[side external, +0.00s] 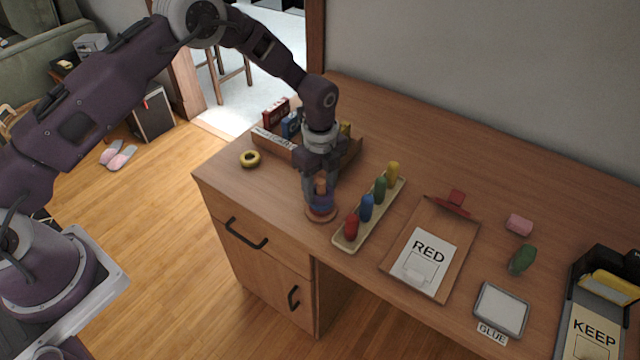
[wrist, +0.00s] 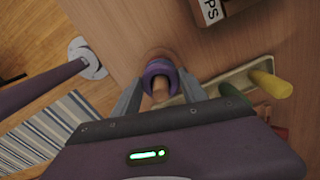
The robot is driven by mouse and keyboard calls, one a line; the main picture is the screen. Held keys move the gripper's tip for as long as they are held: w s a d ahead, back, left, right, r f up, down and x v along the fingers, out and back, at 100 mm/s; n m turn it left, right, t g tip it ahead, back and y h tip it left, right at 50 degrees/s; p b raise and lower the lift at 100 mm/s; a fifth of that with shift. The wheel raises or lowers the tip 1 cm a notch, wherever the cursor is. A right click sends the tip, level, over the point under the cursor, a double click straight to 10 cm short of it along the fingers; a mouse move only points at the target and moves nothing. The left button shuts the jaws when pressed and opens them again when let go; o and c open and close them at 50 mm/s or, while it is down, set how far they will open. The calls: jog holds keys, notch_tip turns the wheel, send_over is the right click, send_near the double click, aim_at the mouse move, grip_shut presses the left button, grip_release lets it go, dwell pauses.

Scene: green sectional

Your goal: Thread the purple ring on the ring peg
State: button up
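The purple ring (wrist: 155,70) is around the wooden ring peg (wrist: 161,91) in the wrist view, between my two fingers. In the side external view the ring (side external: 321,204) sits low, close above the peg's round base (side external: 321,215), partly hidden by the fingers. The peg stands upright near the desk's front edge. My gripper (side external: 321,194) points down over the peg, one finger on each side. The fingers lie close against the ring's sides and appear shut on it. Whether the ring touches the base is hard to see.
A tray of colored pegs (side external: 348,240) stands just right of the ring peg. A yellow ring (side external: 250,158) lies to the left. A wooden box (side external: 270,138) with small cartons stands behind. A clipboard (side external: 395,262) lies further right. The desk's front edge is close.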

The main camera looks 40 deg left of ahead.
jog(key=o, duration=0.5)
jog(key=shift+c, duration=0.2)
jog(key=shift+r, duration=0.1)
notch_tip(320, 180, up, 7)
